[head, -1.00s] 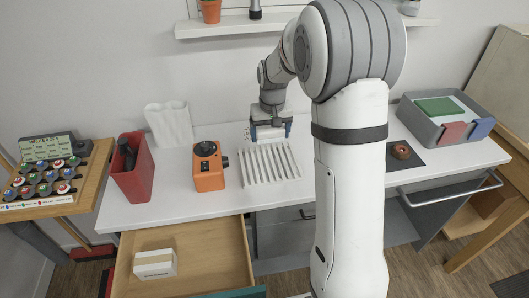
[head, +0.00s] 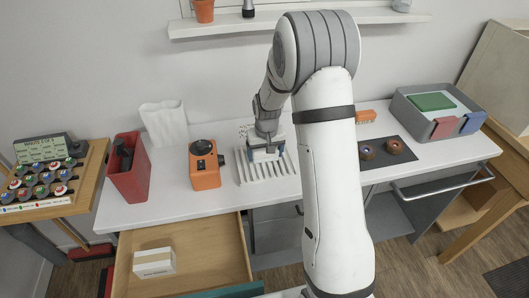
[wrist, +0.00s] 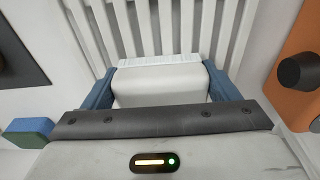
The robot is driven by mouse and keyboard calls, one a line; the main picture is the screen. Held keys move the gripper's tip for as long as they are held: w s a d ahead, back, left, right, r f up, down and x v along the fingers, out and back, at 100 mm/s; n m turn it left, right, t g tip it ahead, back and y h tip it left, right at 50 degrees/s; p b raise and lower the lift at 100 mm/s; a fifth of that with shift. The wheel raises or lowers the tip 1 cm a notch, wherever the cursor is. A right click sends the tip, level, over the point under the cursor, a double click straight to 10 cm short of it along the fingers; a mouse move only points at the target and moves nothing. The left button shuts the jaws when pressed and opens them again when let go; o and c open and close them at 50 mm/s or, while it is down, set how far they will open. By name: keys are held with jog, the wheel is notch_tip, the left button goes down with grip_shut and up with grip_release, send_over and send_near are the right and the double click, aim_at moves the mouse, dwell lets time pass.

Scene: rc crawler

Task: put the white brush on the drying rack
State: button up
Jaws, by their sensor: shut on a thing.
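My gripper (head: 266,152) is over the back part of the white slatted drying rack (head: 270,177) on the counter. In the wrist view, its blue fingers are shut on the white brush (wrist: 160,84), one finger on each side. The brush is a pale block with a ridged, bristle-like strip along its far edge. The rack's slats (wrist: 140,28) run away beyond and beneath it. I cannot tell whether the brush touches the slats. In the head view the gripper mostly hides the brush.
An orange box with a black knob (head: 205,172) stands close left of the rack, with a red bin (head: 130,178) farther left. Right of my arm are a dark mat (head: 405,160) with round brown things and a grey tray (head: 408,112). An open drawer (head: 212,262) is below.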

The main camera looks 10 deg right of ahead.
jog(key=shift+f, duration=0.2)
jog(key=o, duration=0.9)
jog(key=shift+o, duration=0.2)
jog(key=shift+r, duration=0.1)
notch_tip(320, 180, up, 12)
jog(key=s+b, duration=0.1)
jog(key=s, duration=0.1)
jog(key=s+r, duration=0.3)
jog(key=s, duration=1)
jog(key=s+r+t, duration=0.1)
jog(key=s+r, duration=0.3)
jog(key=s, duration=0.9)
jog(key=shift+s+r+t, duration=0.25)
jog(key=shift+s+t, duration=0.05)
